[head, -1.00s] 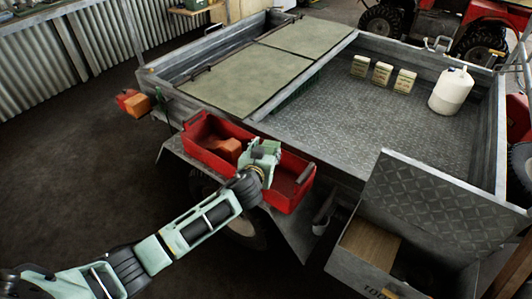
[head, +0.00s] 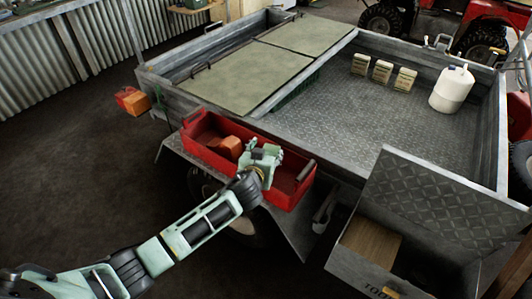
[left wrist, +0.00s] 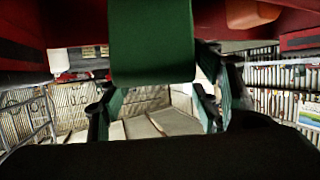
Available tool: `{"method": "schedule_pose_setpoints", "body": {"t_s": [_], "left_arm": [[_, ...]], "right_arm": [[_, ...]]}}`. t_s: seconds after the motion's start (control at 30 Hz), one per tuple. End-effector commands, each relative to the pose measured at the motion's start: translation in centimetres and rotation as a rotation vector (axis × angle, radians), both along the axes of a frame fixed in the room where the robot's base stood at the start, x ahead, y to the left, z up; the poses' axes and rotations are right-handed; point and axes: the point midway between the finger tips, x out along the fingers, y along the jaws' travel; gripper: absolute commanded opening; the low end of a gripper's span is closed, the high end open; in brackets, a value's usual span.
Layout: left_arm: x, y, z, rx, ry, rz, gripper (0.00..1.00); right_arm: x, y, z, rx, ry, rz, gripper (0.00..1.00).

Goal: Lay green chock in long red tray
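The long red tray (head: 198,146) sits on the trailer's near side, on a grey fender. My left gripper (head: 266,158) is over the tray's middle, pointing down into it. The head view hides the gripper's fingertips. Whether the chock touches the tray floor is hidden. My right gripper is in neither view.
An orange block (head: 230,147) lies in the tray's left part, left of my gripper. The tray's right end is clear. An open metal toolbox (head: 372,280) with a raised lid stands at right. Several cream containers (head: 382,71) and a white jug (head: 452,90) stand on the trailer bed.

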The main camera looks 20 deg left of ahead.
Motion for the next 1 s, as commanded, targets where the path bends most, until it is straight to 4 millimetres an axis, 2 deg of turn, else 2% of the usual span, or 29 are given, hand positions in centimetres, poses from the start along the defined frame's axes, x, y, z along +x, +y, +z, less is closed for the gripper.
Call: {"method": "schedule_pose_setpoints", "body": {"t_s": [0.37,0.53,0.63,1.0], "left_arm": [[0.0,0.0,0.2,0.001,0.000,0.000,0.65],[0.0,0.1,1.9,0.003,-0.001,0.001,0.65],[-1.7,-0.1,1.7,-0.003,0.002,-0.001,0.65],[-8.4,-0.3,4.6,-0.002,0.001,0.000,0.65]], "right_arm": [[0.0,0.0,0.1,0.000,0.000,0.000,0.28],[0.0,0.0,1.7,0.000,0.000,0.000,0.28],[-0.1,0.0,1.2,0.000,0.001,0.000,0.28],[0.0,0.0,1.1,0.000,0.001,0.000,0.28]]}}
